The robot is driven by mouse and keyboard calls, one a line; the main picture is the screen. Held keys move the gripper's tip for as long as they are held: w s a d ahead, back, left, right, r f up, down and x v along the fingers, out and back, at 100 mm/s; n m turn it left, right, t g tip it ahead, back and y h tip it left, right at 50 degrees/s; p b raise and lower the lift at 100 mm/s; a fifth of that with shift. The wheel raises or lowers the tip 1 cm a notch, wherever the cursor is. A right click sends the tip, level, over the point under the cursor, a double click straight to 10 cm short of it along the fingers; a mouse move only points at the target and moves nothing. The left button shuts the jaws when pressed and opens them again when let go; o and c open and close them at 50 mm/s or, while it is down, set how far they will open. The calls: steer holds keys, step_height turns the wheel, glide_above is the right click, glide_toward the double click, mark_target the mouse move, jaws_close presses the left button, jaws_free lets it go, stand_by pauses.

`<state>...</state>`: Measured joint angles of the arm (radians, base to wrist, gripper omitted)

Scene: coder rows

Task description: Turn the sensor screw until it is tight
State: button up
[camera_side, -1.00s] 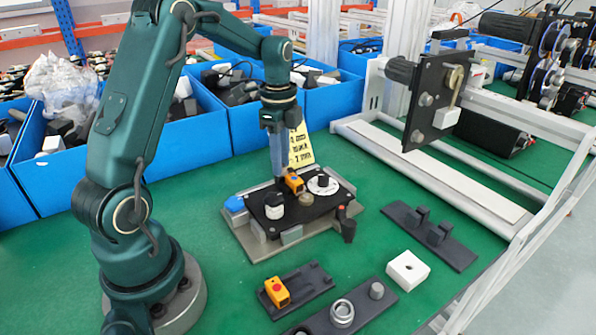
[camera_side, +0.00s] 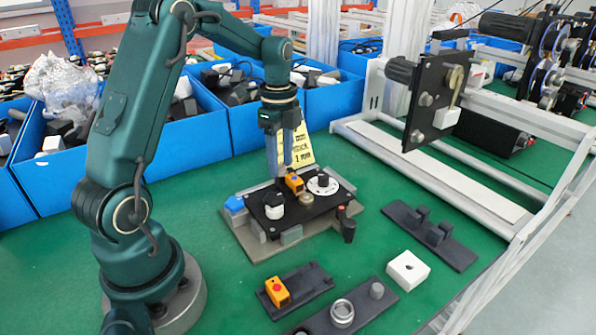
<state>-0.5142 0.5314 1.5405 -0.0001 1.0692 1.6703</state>
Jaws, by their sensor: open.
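My gripper (camera_side: 278,172) points straight down over the black plate of the fixture (camera_side: 262,222) in the middle of the green table. Its fingers are open, with the tips low beside a small orange sensor block (camera_side: 294,182) on the plate. The sensor screw is too small to make out, and I cannot tell whether the fingertips touch anything. A white-and-black round part (camera_side: 274,207), a brass-coloured knob (camera_side: 306,199) and a white disc with a black knob (camera_side: 323,184) also sit on the plate.
A black holder with an orange block (camera_side: 277,291), a white block (camera_side: 408,270), a plate with a metal ring (camera_side: 342,313) and a dark bracket (camera_side: 430,236) lie in front and right. Blue bins (camera_side: 190,133) line the back. A yellow sign (camera_side: 303,150) stands behind the gripper.

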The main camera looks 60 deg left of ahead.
steer(key=n, duration=0.9)
steer(key=shift+n, duration=0.3)
steer(key=n, duration=0.9)
steer(key=shift+n, duration=0.3)
